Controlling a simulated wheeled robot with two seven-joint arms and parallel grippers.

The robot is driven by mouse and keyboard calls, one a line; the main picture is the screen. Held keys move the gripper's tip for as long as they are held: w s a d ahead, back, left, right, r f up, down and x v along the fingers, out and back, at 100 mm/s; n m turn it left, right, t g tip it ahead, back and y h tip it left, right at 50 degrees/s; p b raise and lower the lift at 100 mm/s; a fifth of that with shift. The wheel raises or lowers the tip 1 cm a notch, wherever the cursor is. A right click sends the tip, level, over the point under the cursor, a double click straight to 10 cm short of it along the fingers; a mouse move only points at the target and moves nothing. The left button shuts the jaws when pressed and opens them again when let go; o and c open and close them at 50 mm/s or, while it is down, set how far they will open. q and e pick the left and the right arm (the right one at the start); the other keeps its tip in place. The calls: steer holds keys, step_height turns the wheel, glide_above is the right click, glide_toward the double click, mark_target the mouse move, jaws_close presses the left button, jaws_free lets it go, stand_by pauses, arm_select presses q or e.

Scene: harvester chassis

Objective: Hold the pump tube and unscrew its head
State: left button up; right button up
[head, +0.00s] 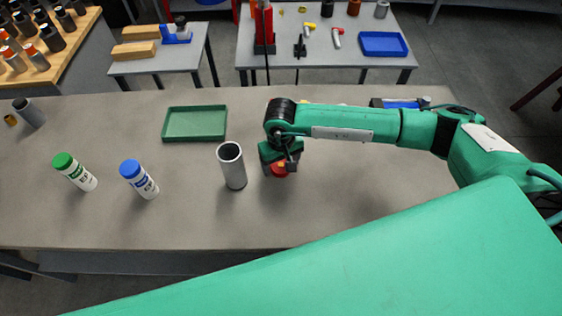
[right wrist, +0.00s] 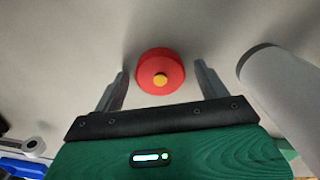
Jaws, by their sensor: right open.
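A grey hollow tube (head: 232,167) stands upright on the bench, its top end open. It also shows at the right of the right wrist view (right wrist: 282,88). Just right of it in the head view is a round red part (head: 279,171) with a yellow centre, partly hidden by my right gripper (head: 281,164). In the right wrist view the red part (right wrist: 158,68) sits between the two fingers of the open gripper (right wrist: 161,70), with a gap on both sides. What is below the red part is hidden. My left gripper is not in view.
A green tray (head: 195,108) lies behind the tube. Bottles with a green cap (head: 75,172) and a blue cap (head: 139,179) stand to the left. A dark grey cylinder (head: 28,112) is at the far left. The bench front between the bottles and tube is clear.

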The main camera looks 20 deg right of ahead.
mark_target(281, 165)
step_height(281, 165, up, 12)
steer(key=b, duration=0.3)
steer(key=shift+f+b, duration=0.15)
steer(key=shift+b, duration=0.15)
